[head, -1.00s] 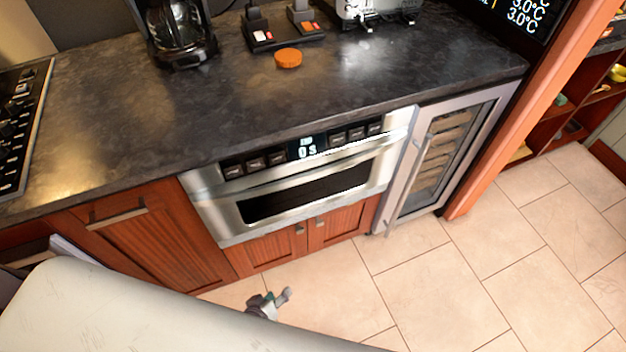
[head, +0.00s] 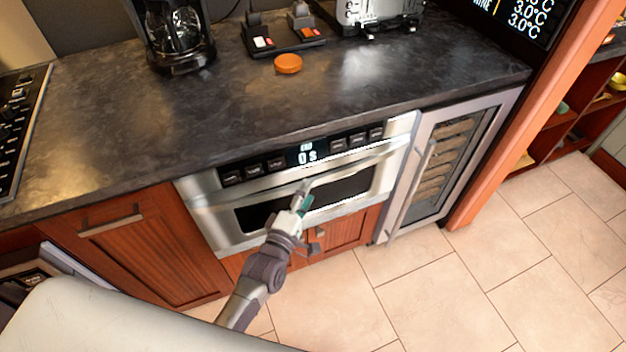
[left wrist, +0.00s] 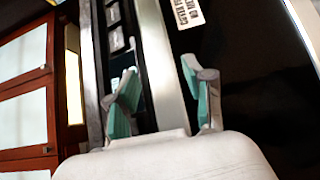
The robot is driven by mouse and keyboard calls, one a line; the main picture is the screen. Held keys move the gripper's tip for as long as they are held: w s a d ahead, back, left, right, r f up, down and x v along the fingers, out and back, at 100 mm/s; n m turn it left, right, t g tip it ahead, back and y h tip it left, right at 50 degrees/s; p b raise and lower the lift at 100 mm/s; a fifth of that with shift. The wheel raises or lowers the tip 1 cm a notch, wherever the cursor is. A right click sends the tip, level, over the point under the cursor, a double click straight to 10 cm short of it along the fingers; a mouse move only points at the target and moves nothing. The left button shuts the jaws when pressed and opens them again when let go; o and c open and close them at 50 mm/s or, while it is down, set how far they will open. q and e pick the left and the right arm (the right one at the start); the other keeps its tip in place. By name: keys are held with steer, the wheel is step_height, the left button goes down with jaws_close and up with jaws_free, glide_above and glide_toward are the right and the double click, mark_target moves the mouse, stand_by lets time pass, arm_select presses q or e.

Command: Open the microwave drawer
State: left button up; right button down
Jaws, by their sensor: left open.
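The microwave drawer (head: 225,218) is a stainless steel front set below the dark countertop, with a dark window, a long bar handle (head: 350,158) and a lit display. It looks shut. My left gripper (head: 304,196) is in front of the drawer, near the middle of the handle. In the left wrist view my left gripper (left wrist: 165,105) is open, its teal finger pads on either side of the handle bar (left wrist: 160,65). I cannot tell whether the pads touch it. My right gripper is not in view.
A glass-door wine cooler (head: 440,160) stands right of the drawer. Red wooden cabinet doors (head: 150,245) are below and left. The dark countertop (head: 350,95) holds a coffee maker (head: 178,35) and an orange disc (head: 288,64). The tiled floor (head: 430,295) at right is clear.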

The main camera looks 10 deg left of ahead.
arm_select(q)
steer(key=shift+w+d, duration=0.2)
steer(key=shift+w, duration=0.95)
steer(key=shift+w+d, duration=0.15)
steer(key=shift+w, duration=1)
jaws_close()
